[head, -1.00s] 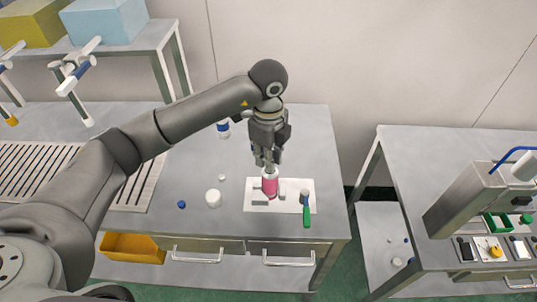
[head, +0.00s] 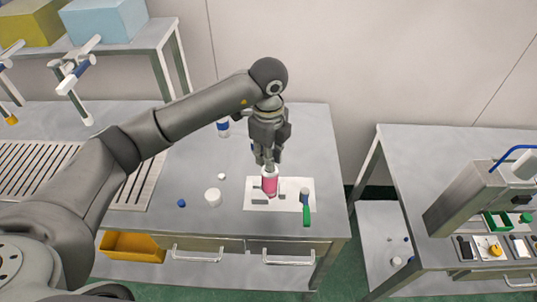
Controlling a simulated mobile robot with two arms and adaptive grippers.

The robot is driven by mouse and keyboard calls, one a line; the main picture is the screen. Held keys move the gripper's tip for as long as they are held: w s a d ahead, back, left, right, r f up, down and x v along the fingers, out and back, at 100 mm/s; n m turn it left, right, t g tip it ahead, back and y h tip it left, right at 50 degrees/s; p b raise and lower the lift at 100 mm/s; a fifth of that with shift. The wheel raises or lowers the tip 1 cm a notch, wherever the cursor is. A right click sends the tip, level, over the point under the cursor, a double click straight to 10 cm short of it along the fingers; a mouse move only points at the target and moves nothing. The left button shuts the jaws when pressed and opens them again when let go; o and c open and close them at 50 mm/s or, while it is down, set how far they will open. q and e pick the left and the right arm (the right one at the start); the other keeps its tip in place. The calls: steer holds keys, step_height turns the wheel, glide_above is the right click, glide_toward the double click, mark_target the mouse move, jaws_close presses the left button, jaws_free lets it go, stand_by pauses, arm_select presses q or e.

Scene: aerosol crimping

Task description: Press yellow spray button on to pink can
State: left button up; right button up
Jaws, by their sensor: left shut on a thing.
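The pink can (head: 270,185) with a white top is upright at the white mat (head: 285,205) on the middle table. I cannot tell whether its base touches the mat. My left gripper (head: 265,162) points straight down at the top of the can and is shut on it; its fingers hide part of the top. A small yellow piece (head: 495,251), possibly the spray button, sits in a tray on the right-hand table. My right gripper is not in view.
A green-handled tool (head: 306,214) lies at the mat's right edge. A white round jar (head: 212,197), a blue cap (head: 182,203) and a blue-and-white container (head: 223,127) stand left of the mat. A press-like machine (head: 470,205) stands on the right table.

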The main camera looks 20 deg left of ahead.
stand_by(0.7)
arm_select(q)
steer(key=o, duration=0.7)
steer(key=shift+o, duration=0.3)
steer(key=o, duration=0.5)
